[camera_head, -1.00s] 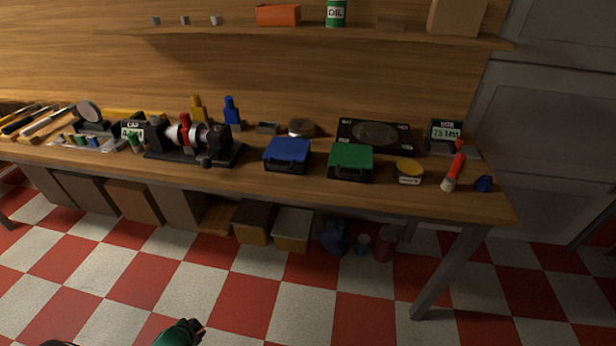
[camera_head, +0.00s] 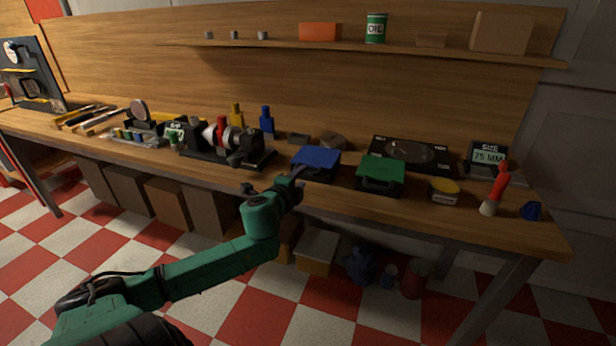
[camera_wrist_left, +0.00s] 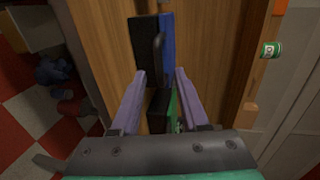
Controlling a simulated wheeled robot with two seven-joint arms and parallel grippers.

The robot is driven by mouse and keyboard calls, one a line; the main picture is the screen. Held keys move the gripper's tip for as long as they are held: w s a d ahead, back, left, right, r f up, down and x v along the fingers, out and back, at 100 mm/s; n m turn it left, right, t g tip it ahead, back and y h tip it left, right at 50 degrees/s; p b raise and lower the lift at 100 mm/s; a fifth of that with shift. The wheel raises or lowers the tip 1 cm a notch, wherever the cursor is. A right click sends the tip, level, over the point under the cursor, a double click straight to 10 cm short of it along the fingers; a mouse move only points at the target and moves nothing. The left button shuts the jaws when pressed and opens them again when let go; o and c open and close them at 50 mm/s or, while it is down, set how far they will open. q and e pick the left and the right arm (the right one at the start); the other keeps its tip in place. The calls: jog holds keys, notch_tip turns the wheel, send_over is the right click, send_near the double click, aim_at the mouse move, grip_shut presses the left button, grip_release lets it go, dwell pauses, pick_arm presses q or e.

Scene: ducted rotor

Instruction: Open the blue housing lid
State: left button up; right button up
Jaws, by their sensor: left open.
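The blue lid (camera_head: 317,157) lies flat and closed on its black housing near the bench's front edge. The left wrist view shows this blue lid (camera_wrist_left: 168,45) edge-on, beside the black housing front (camera_wrist_left: 144,48) with its handle (camera_wrist_left: 158,46). My left gripper (camera_head: 297,172) is at the front left of the blue housing. Its two purple fingers (camera_wrist_left: 160,72) are open with the handle ahead, near the gap between them; I cannot tell whether they touch it. My right gripper is not in view.
A green-lidded housing (camera_head: 381,172) stands right beside the blue one. A motor-like assembly (camera_head: 225,143) stands to the left, and a yellow-topped tin (camera_head: 443,190) to the right. A black plate (camera_head: 410,152) lies behind. Boxes (camera_head: 317,248) sit under the bench.

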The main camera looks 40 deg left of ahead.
aim_at(306, 174)
pick_arm(q)
jog(key=x, duration=0.5)
jog(key=shift+f, duration=0.1)
grip_shut()
dwell(1.2)
